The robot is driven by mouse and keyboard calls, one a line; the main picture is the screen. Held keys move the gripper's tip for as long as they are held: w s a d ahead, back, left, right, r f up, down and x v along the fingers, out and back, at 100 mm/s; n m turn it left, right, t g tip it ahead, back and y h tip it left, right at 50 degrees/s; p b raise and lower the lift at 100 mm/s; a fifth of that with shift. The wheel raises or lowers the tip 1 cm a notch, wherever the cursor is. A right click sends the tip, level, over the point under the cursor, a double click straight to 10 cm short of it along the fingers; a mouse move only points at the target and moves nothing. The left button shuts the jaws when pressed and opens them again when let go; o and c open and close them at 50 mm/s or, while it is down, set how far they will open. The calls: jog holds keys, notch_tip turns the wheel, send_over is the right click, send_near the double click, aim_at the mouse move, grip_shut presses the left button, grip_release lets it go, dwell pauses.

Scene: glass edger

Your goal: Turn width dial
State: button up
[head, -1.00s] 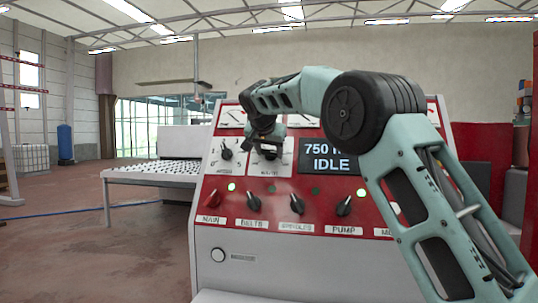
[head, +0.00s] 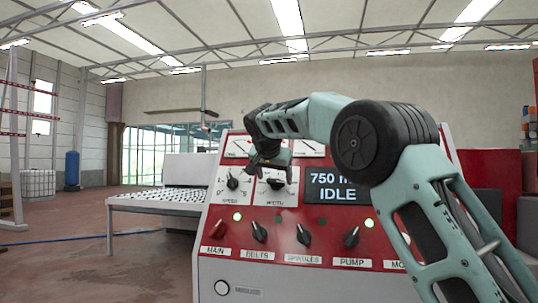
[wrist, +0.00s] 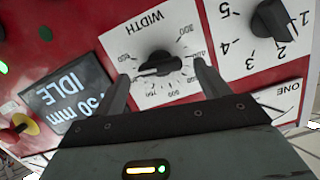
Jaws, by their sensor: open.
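The width dial (wrist: 160,64) is a black knob on a white scale plate marked WIDTH in the wrist view. In the head view the dial (head: 275,183) shows just below my gripper, partly hidden by it. My gripper (wrist: 160,75) is open, with one finger on each side of the dial. It appears apart from the knob on both sides. In the head view my gripper (head: 270,166) is in front of the panel's upper part.
The speed dial (head: 232,181) sits left of the width dial. A row of switches, including MAIN (head: 216,230), BELTS (head: 258,232) and PUMP (head: 351,238), lies below. A conveyor table (head: 165,201) stands left of the red panel. The floor at left is open.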

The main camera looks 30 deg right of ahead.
jog(key=b+v, duration=0.1)
jog(key=v, duration=1.4)
jog(key=s+a+f+n+g+y, duration=0.1)
jog(key=s+a+f+n+y, duration=0.1)
jog(key=s+a+f+n, duration=0.5)
jog(key=s+a+f+g+y, duration=0.2)
jog(key=a+f, duration=0.3)
jog(key=f, duration=0.5)
jog(key=s+a+f+n+g+y, duration=0.1)
jog(key=s+a+f+n+y, duration=0.1)
jog(key=s+a+f+n, duration=0.5)
jog(key=s+f+n+g, duration=0.1)
jog(key=s+f+g, duration=0.1)
jog(key=s+f, duration=0.7)
jog(key=s+d+f+n+g, duration=0.1)
jog(key=s+f+n, duration=0.1)
jog(key=s+f, duration=0.8)
jog(key=s, duration=0.5)
jog(key=shift+f+n+g+y, duration=0.3)
jog(key=shift+g, duration=0.1)
jog(key=shift+d, duration=0.15)
